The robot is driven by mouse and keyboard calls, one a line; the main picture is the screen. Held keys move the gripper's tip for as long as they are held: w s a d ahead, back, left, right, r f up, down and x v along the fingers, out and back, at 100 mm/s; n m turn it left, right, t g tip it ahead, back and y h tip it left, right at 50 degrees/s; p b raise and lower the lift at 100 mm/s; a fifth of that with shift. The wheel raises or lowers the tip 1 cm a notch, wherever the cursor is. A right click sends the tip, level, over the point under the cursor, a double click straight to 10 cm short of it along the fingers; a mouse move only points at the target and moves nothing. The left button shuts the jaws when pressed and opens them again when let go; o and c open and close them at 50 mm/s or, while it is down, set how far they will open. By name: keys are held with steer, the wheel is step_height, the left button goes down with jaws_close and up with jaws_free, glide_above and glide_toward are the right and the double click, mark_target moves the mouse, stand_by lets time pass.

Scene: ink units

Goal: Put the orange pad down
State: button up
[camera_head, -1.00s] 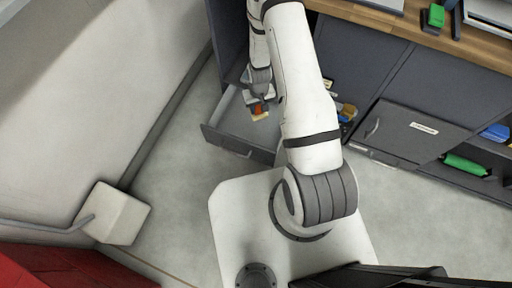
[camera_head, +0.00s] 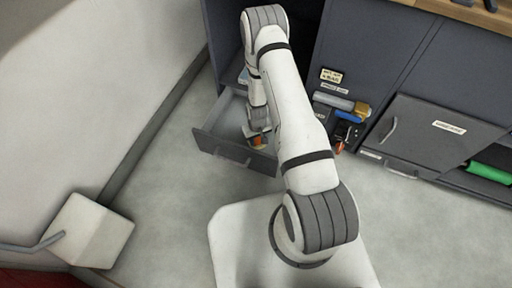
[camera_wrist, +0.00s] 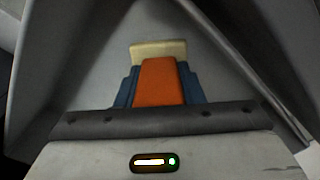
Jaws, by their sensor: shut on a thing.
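The orange pad (camera_wrist: 160,82) is between the blue-grey fingers of my gripper (camera_wrist: 160,88) in the wrist view, with a cream block-like end (camera_wrist: 158,49) beyond it. My gripper is shut on the pad. In the head view, my gripper (camera_head: 258,143) is low inside an open grey drawer (camera_head: 235,148), and a small bit of orange (camera_head: 259,141) shows at its tip. I cannot tell whether the pad touches the drawer floor.
Drawer walls stand close around my gripper. A pale box (camera_head: 93,231) stands at left. The floor between is clear.

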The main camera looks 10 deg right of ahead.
mark_target(257, 144)
steer(key=shift+f+b, duration=0.7)
steer(key=shift+f, duration=1.6)
steer(key=shift+f, duration=0.2)
steer(key=o, duration=1)
steer(key=shift+w+r, duration=0.1)
steer(key=shift+r, duration=0.1)
